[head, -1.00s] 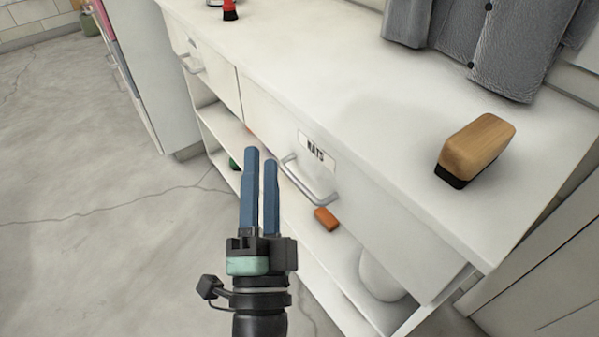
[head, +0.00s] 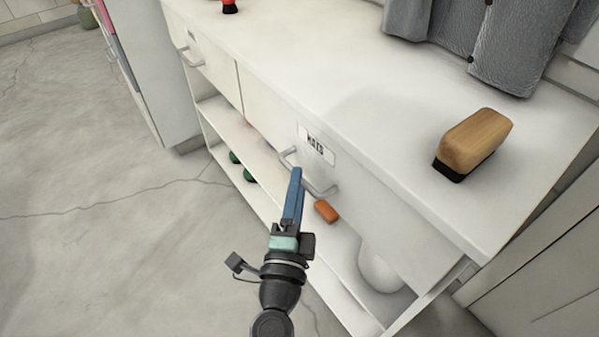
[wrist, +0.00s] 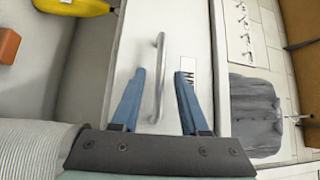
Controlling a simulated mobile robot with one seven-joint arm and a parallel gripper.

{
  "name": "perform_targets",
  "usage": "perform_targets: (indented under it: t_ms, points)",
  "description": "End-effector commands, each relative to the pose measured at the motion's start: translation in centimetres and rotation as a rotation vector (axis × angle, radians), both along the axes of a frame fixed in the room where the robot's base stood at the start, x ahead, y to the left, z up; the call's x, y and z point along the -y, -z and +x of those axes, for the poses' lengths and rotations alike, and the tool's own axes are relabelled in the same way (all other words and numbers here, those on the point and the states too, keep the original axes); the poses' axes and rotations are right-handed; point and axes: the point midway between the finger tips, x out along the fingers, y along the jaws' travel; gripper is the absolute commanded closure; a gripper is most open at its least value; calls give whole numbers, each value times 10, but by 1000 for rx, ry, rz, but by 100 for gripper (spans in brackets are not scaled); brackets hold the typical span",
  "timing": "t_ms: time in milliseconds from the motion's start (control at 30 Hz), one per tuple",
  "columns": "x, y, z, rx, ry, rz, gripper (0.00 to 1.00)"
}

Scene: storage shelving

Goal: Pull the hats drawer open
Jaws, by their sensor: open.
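The hats drawer (head: 350,190) is a white drawer front under the counter, with a "HATS" label (head: 316,145) and a silver bar handle (head: 322,190). It looks closed, flush with the cabinet. My gripper (head: 296,172) has blue fingers and points at the handle, covering part of it in the head view. In the wrist view, my gripper (wrist: 159,75) is open, with one finger on each side of the handle (wrist: 159,85). The label (wrist: 187,72) is partly hidden behind the right finger. I cannot tell whether either finger touches the handle.
A wooden brush (head: 474,142) and a grey jacket (head: 460,40) are on the countertop (head: 380,115). Another drawer handle (head: 188,58) is to the left. An orange block (head: 326,211) and a white rounded object (head: 380,270) sit on the shelf below. The floor (head: 100,220) at left is clear.

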Motion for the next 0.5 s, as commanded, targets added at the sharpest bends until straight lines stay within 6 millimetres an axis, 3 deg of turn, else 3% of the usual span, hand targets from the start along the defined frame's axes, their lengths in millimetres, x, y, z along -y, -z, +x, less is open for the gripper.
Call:
perform_targets:
  t_ms: [200,500]
  points:
    - [4,-3,23,1,1,0,56]
    - [4,-3,27,-1,0,-1,56]
